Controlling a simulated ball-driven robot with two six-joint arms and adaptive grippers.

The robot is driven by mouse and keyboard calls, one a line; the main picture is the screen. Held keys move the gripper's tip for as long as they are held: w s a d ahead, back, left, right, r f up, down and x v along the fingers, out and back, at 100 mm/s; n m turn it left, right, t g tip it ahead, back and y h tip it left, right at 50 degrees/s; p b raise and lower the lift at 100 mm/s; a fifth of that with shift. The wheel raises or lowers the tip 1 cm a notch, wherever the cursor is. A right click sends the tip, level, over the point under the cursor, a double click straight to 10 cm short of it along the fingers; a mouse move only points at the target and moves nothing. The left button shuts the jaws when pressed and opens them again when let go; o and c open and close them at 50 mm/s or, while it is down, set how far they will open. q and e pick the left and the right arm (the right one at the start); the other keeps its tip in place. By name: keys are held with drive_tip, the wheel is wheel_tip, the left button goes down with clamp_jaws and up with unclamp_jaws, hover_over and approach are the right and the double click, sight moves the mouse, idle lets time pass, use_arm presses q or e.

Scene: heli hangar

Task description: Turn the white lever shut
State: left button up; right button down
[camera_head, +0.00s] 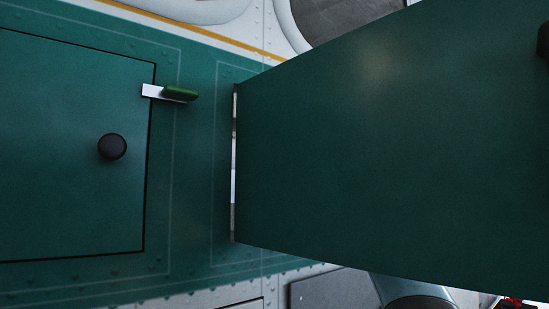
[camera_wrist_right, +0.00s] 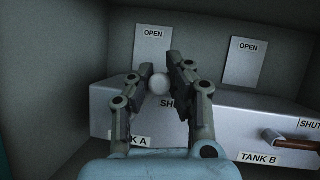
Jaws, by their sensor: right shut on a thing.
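The white lever shows as a round white knob (camera_wrist_right: 159,84) in the right wrist view, in front of the TANK A side of a grey box. My right gripper (camera_wrist_right: 155,76) is shut on it, with one finger on each side. The lever's shaft is hidden behind the knob and fingers. An OPEN plate (camera_wrist_right: 152,42) stands above the knob, and a partly covered SHUT label (camera_wrist_right: 166,103) lies just below it. My left gripper is in neither view, and the head view does not show the right one.
A brown-handled lever (camera_wrist_right: 277,138) sits at TANK B on the right, beside another SHUT label. Compartment walls (camera_wrist_right: 50,80) close in around the gripper. In the head view, a large open green door (camera_head: 390,150) blocks the right side. A closed hatch (camera_head: 60,180) with a black knob is left.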

drive_tip(key=shift+f, duration=0.3)
drive_tip(key=c, duration=1.2)
unclamp_jaws()
drive_tip(key=shift+d+r, duration=0.1)
drive_tip(key=shift+r, duration=0.1)
drive_tip(key=v, duration=1.2)
